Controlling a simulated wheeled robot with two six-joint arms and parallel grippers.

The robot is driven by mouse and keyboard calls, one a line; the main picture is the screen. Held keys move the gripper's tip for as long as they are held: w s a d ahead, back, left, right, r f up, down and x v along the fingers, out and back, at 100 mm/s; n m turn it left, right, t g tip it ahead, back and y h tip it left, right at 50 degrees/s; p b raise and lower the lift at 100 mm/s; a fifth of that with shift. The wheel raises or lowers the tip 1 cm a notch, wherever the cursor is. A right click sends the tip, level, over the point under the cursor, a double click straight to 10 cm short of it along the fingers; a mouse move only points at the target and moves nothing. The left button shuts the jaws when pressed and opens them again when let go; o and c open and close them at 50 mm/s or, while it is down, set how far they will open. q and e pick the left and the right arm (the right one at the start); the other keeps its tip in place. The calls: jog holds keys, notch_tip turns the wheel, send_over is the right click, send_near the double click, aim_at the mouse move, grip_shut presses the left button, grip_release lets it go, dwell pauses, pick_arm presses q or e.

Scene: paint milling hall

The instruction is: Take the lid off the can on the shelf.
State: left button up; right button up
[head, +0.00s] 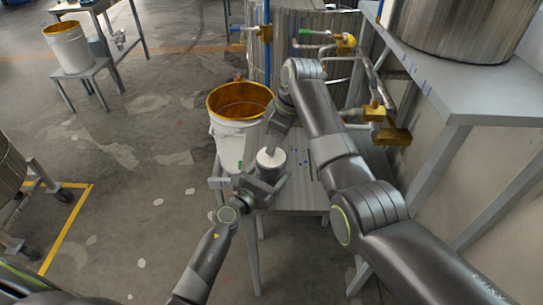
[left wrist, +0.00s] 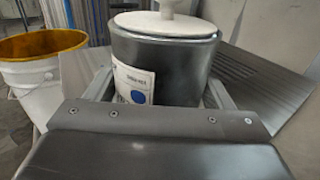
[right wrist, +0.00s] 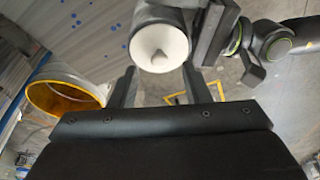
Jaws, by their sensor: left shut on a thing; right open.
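The can (head: 271,174) is a dark grey metal cylinder, and the left wrist view shows a white label on its side (left wrist: 185,70). Its white lid (head: 270,160) sits on the top rim, with a knob in the middle; the lid also shows in the left wrist view (left wrist: 150,24). My left gripper (head: 262,186) is shut on the can's body from the near side. My right gripper (right wrist: 158,74) is open and empty close to the lid (right wrist: 160,45), with its fingers apart. In the head view the right arm hides part of the area behind the can.
A white bucket with a yellow-brown inside (head: 229,148) stands left of the can. The grey shelf top (head: 311,197) lies beneath and right of the can. Pipes with yellow valves (head: 374,112) and a grey bench (head: 445,85) are at the right. Open floor lies left.

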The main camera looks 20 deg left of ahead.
jog(key=shift+x, duration=1.7)
grip_shut()
